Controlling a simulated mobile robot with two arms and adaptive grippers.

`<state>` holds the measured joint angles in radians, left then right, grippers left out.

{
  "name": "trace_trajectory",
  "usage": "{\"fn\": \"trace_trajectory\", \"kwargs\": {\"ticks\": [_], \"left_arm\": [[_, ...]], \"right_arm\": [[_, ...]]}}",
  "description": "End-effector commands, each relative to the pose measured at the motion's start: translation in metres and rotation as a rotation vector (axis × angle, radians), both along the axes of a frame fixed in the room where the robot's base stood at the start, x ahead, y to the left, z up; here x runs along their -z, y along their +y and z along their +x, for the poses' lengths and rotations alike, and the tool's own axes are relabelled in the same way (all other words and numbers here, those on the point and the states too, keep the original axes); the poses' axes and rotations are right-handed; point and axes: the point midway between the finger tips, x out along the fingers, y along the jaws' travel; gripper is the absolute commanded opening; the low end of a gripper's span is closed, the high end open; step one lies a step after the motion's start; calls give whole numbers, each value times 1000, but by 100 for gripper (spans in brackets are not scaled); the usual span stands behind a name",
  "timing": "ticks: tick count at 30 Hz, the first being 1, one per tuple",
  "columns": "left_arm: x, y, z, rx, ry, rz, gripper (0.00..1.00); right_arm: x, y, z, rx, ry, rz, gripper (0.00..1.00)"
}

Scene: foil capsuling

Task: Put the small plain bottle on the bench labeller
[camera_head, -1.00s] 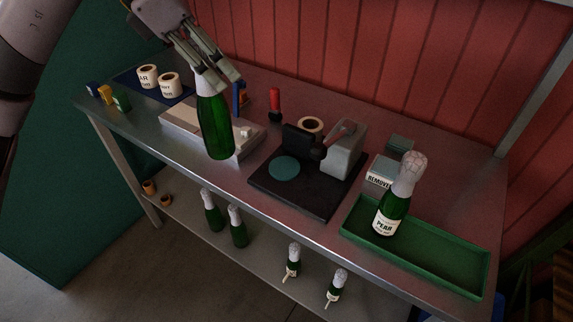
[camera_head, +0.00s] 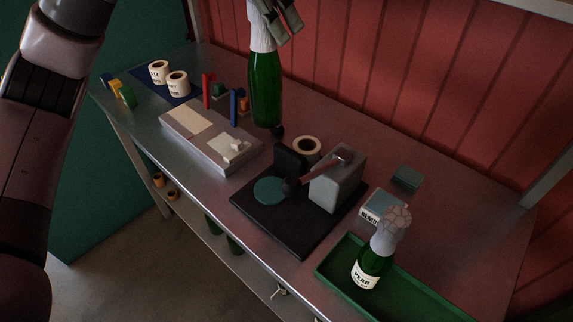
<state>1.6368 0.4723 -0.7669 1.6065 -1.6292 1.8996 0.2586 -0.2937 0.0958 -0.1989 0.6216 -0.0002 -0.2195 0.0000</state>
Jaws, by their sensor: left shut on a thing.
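A plain green bottle (camera_head: 265,88) with a white foil neck and no label hangs upright in my left gripper (camera_head: 277,28), which is shut around its neck at the top of the head view. The bottle appears above the bench, up and left of the labeller in the picture; its exact height is hard to tell. The bench labeller has a black base (camera_head: 290,228), a round teal pad (camera_head: 270,190), a grey block (camera_head: 338,182) and a dark lever. No bottle stands on the pad. My right gripper is not in view.
A label roll (camera_head: 307,148) sits behind the labeller. A labelled bottle (camera_head: 370,264) stands in a green tray (camera_head: 335,288) at right, near a small box (camera_head: 384,206). A flat pale device (camera_head: 190,137), coloured tools and two label rolls (camera_head: 178,83) are at left.

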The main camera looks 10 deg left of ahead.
Motion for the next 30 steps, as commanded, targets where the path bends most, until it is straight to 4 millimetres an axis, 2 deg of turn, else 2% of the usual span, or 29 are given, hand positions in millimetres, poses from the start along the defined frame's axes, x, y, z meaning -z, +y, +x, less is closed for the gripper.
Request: {"fn": "trace_trajectory", "kwargs": {"ticks": [5,12,15,18,25,30], "left_arm": [[38,1,0,1,5,1,0],[101,1,-1,2,6,0,0],[124,1,-1,0,5,0,0],[142,1,-1,1,3,-1,0],[162,1,-1,0,1,-1,0],[186,1,-1,1,4,-1,0]], "right_arm": [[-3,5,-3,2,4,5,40],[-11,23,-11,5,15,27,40],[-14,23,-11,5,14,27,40],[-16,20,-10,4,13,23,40],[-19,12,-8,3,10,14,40],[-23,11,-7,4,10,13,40]]}}
